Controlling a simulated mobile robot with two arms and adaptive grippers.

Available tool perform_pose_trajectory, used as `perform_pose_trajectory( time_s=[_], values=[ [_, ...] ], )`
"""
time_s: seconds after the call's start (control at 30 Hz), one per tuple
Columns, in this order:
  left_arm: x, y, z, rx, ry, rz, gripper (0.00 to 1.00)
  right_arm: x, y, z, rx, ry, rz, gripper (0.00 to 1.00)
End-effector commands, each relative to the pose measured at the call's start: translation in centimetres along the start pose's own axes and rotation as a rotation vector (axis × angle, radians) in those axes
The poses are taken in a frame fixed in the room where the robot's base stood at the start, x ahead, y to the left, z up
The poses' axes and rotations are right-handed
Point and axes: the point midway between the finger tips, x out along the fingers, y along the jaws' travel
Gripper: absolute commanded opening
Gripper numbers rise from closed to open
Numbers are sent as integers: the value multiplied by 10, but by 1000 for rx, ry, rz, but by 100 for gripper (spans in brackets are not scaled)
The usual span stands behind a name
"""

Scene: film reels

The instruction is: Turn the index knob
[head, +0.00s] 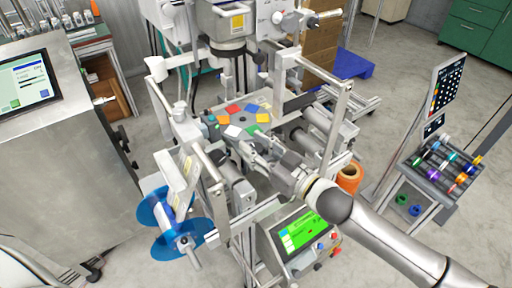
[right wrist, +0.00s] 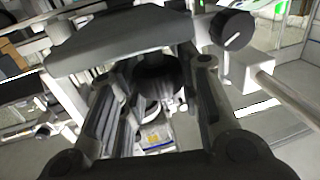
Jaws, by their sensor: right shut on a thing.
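My right arm comes in from the lower right in the head view. My right gripper (head: 248,152) is at the near edge of an index table (head: 238,132) that carries coloured squares. In the right wrist view its fingers (right wrist: 158,72) stand either side of a dark round part (right wrist: 160,84), which looks like the index knob, and are shut on it. A grey plate (right wrist: 115,48) covers its upper side. In the head view the gripper hides this part, and its turn angle cannot be told. My left gripper is not in view.
A black knob (right wrist: 232,30) with a white line is outside the fingers. Metal posts and rollers crowd the gripper. A blue reel (head: 152,212), a green-lit panel (head: 300,232) and an orange roll (head: 349,177) are nearby. A rack of coloured rolls (head: 441,166) stands right, beyond open floor.

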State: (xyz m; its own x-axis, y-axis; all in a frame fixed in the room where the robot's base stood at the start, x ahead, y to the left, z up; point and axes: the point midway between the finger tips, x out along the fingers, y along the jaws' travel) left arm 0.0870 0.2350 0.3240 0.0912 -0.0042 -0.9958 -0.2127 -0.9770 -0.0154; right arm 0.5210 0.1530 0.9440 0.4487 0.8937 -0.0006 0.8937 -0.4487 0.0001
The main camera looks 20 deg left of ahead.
Motion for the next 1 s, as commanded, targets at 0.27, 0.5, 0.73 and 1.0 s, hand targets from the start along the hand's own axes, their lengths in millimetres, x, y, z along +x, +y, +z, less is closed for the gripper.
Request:
perform_pose_trajectory(
  time_s=[0.27, 0.5, 0.73, 1.0],
  values=[
    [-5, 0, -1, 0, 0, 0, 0, 0, 2, -1, -3, -2, -43, 8],
    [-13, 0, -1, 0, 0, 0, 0, 0, 3, -2, -7, -3, -177, 8],
    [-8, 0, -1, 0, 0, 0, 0, 0, 3, 1, -6, -2, -328, 8],
    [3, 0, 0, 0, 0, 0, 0, 0, 2, 1, -3, -1, -463, 8]
  ],
)
